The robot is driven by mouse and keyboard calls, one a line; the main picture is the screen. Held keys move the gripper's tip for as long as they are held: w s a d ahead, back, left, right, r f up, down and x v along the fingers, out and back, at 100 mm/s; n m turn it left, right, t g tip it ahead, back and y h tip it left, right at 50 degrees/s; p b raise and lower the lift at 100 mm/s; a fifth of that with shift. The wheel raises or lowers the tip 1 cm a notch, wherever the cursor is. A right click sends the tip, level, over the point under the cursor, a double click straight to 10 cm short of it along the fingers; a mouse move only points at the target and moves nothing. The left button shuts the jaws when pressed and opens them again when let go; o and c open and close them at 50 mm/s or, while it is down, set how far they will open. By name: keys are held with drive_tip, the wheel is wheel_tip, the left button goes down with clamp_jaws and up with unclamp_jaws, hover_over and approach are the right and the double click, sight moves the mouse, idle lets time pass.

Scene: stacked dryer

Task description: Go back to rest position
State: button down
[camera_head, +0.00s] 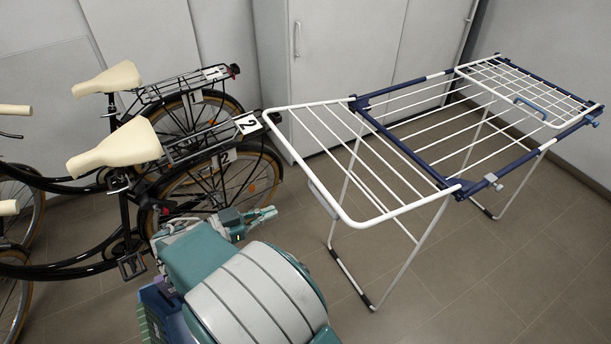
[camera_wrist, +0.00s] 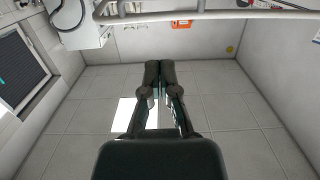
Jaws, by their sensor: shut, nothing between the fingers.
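My gripper (camera_wrist: 160,68) is shut and empty in the wrist view, its two dark fingers together at the middle of the picture. In the head view my gripper (camera_head: 268,213) shows small and partly hidden at the end of my folded teal arm, near the lower middle. It is apart from the bicycles and the drying rack. No stacked dryer can be made out for certain; a white appliance with a round dark door (camera_wrist: 72,18) shows at the top left of the wrist view.
Two black bicycles with cream saddles (camera_head: 117,147) stand on the left, close to my arm. A white and blue drying rack (camera_head: 385,145) stands unfolded on the right. White cabinets (camera_head: 345,60) line the back wall. Tiled floor (camera_head: 480,270) is free at the lower right.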

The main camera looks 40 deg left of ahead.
drive_tip(key=w+d+r+g+h, duration=0.1)
drive_tip(key=w+d+r+g, duration=0.25)
drive_tip(key=d, duration=0.35)
drive_tip(key=w+d+r+g, duration=0.2)
drive_tip(key=w+d, duration=0.2)
drive_tip(key=d, duration=0.2)
drive_tip(key=w+d+r+g+h, duration=0.1)
drive_tip(key=w+d+r+g, duration=0.1)
drive_tip(key=w+d, duration=0.35)
drive_tip(key=s+d+r+n+g+y, duration=0.1)
drive_tip(key=d+r+g, duration=0.1)
drive_tip(key=d, duration=0.6)
drive_tip(key=s+d+r+n+g+y, duration=0.1)
drive_tip(key=d+g, duration=0.2)
drive_tip(key=d, duration=0.5)
drive_tip(key=s+d+r+n+t+y, duration=0.2)
drive_tip(key=s+d+y, duration=0.4)
drive_tip(key=s+d, duration=0.5)
drive_tip(key=d, duration=0.4)
drive_tip(key=shift+s+d+n+y, duration=0.15)
drive_tip(key=shift+d+n+y, duration=0.05)
drive_tip(key=shift+n+y, duration=0.1)
drive_tip(key=shift+t, duration=0.25)
